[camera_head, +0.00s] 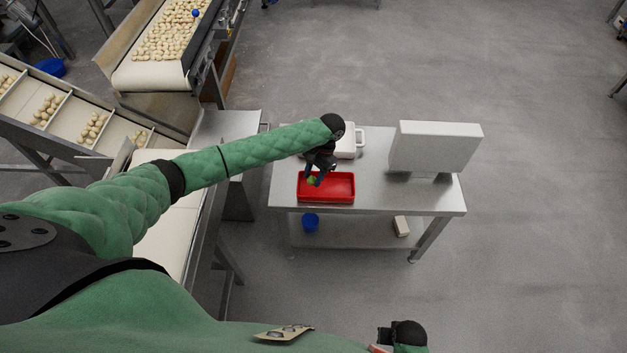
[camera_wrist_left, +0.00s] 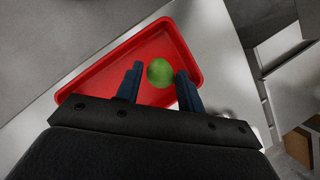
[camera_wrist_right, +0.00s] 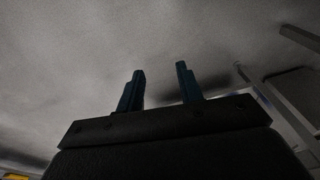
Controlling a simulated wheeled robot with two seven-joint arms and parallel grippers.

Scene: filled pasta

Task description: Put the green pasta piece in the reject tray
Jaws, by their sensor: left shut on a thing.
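The green pasta piece (camera_wrist_left: 160,72) is a rounded green lump between the fingertips of my left gripper (camera_wrist_left: 160,80). In the head view the green piece (camera_head: 312,181) shows small at the left part of the red reject tray (camera_head: 345,203). The red tray also fills the middle of the left wrist view (camera_wrist_left: 95,80), behind the held piece. My left gripper (camera_head: 314,176) is shut on the piece, over the tray; its exact height above the floor of the tray is unclear. My right gripper (camera_wrist_right: 160,88) is open and empty, far from the tray, facing bare grey floor.
The tray stands on a steel table (camera_head: 440,200). A white device (camera_head: 350,143) stands behind the tray and a pale box-like panel (camera_head: 435,146) to its right. A blue cup (camera_head: 310,222) and a small box (camera_head: 401,226) are on the lower shelf. Conveyors with pale pasta (camera_head: 168,35) stand left.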

